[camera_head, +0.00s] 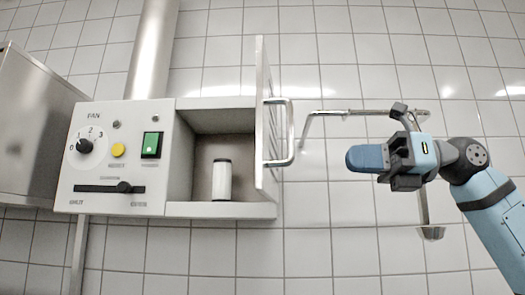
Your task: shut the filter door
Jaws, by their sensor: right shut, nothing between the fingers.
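The filter door (267,120) stands swung open at the right side of a box-shaped opening, seen nearly edge-on. Its metal bar handle (290,132) sticks out to the right. Inside the filter compartment (211,130) a small white cylinder with dark ends (221,180) stands upright on the floor. My right gripper (352,159) is shut and empty, to the right of the door, with its blue fingers pointing left toward the handle and a gap between them. My left gripper is not in view.
A control panel (115,155) with a fan dial, yellow button, green switch and slider sits left of the compartment. A metal cabinet (35,125) is at far left. A metal rail (335,112) with a hanging ladle (432,232) is behind my right gripper.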

